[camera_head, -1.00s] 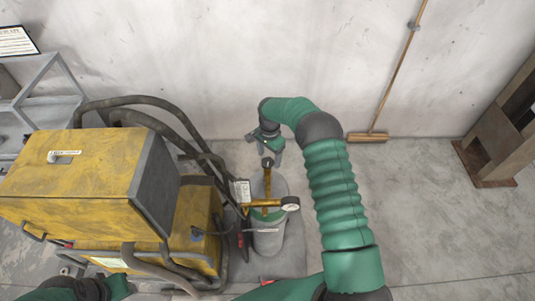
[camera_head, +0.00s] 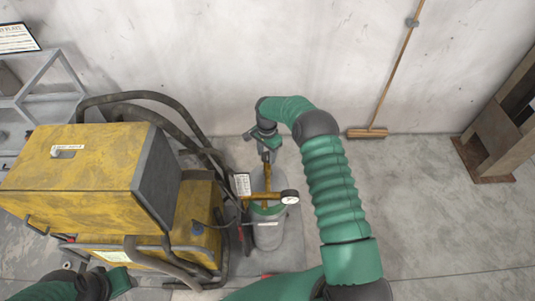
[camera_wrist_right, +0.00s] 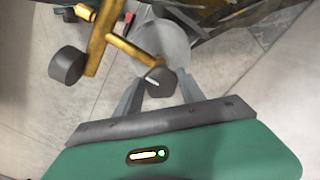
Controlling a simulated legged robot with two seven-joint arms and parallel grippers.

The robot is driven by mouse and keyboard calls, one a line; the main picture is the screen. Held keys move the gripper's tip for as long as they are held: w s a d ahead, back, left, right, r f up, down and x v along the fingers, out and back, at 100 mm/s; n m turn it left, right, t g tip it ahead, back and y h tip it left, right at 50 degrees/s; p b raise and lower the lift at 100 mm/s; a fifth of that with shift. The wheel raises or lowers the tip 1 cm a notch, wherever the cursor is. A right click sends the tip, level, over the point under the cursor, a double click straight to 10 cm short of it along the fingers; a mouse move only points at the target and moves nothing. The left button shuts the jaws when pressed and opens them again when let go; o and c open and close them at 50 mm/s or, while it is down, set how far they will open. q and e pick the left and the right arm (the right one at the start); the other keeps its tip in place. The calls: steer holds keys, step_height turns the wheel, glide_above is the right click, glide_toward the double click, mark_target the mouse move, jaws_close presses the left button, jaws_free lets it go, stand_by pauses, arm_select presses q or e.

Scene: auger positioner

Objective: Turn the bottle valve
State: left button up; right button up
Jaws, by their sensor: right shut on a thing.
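The grey gas bottle (camera_head: 270,236) stands upright beside the yellow machine. A brass regulator (camera_head: 262,197) with a round gauge (camera_head: 289,197) is on its top. The bottle valve has a dark round knob (camera_wrist_right: 160,79) at the end of a brass stem. My right gripper (camera_head: 266,152) is at the knob, on the wall side of the bottle. In the right wrist view its two grey fingers (camera_wrist_right: 157,84) are on either side of the knob, shut on it. My left arm shows at the bottom left, but its fingers are not visible.
The yellow machine (camera_head: 75,165) with thick dark hoses (camera_head: 150,98) stands close on the left. A tag (camera_head: 243,184) hangs by the bottle. A broom (camera_head: 368,132) leans on the wall. A rusty metal stand (camera_head: 495,145) is at the right. The floor between is clear.

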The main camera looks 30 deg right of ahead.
steer(key=shift+w+d, duration=0.15)
steer(key=shift+d, duration=0.05)
